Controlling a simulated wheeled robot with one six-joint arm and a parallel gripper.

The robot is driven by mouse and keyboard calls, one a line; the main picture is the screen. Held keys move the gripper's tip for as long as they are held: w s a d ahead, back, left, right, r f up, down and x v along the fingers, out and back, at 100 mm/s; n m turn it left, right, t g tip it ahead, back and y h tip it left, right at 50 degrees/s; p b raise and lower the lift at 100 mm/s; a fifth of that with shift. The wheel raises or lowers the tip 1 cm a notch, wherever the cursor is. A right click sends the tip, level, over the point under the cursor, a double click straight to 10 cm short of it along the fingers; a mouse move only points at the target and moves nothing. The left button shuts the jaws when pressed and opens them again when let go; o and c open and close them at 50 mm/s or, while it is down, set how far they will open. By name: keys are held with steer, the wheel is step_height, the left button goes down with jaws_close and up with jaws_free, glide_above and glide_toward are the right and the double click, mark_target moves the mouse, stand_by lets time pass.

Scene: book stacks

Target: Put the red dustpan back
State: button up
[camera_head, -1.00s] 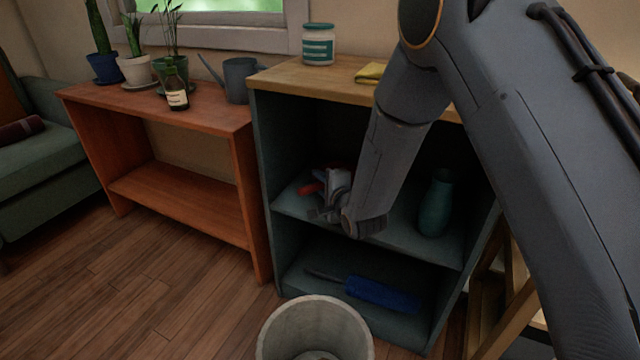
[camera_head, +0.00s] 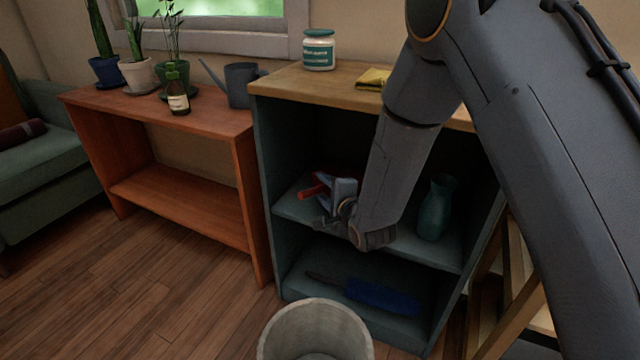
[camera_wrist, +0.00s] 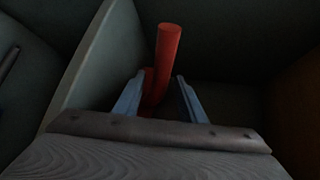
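The red dustpan (camera_head: 313,187) is on the middle shelf of the dark cabinet, toward its left side. Only its red handle and a bit more red show; the rest is hidden. In the wrist view the red handle (camera_wrist: 166,55) stands up between my two fingers. My gripper (camera_head: 338,190) is inside the middle compartment, right beside the dustpan. In the wrist view my gripper (camera_wrist: 158,90) is open, with a finger on each side of the handle and a visible gap at the right finger.
A teal vase (camera_head: 436,208) stands right of my arm on the same shelf (camera_head: 290,208). A blue duster (camera_head: 380,297) lies on the bottom shelf. A jar (camera_head: 318,50) and yellow cloth (camera_head: 372,79) are on top. A pale bin (camera_head: 315,330) stands in front.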

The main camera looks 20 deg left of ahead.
steer(key=p+v, duration=0.1)
steer(key=v, duration=0.7)
steer(key=shift+s+d+r+p, duration=0.1)
steer(key=shift+s+d+p, duration=0.15)
steer(key=shift+p, duration=0.15)
steer(key=shift+s+r+n, duration=0.1)
steer(key=shift+r+n, duration=0.05)
steer(key=shift+n, duration=0.35)
steer(key=s+d+r+n+g+h, duration=0.2)
steer(key=s+d+n, duration=0.3)
steer(key=s, duration=0.4)
steer(key=s+d+r+n+g+h, duration=0.2)
steer(key=s+d+n+g+h, duration=0.2)
steer(key=s, duration=0.6)
steer(key=s+d+r+n+g+h, duration=0.2)
steer(key=s+d+n+g, duration=0.3)
steer(key=s+d+n, duration=0.3)
steer(key=shift+s+d+r+h, duration=0.3)
steer(key=shift+s+h, duration=0.5)
steer(key=shift+s, duration=0.05)
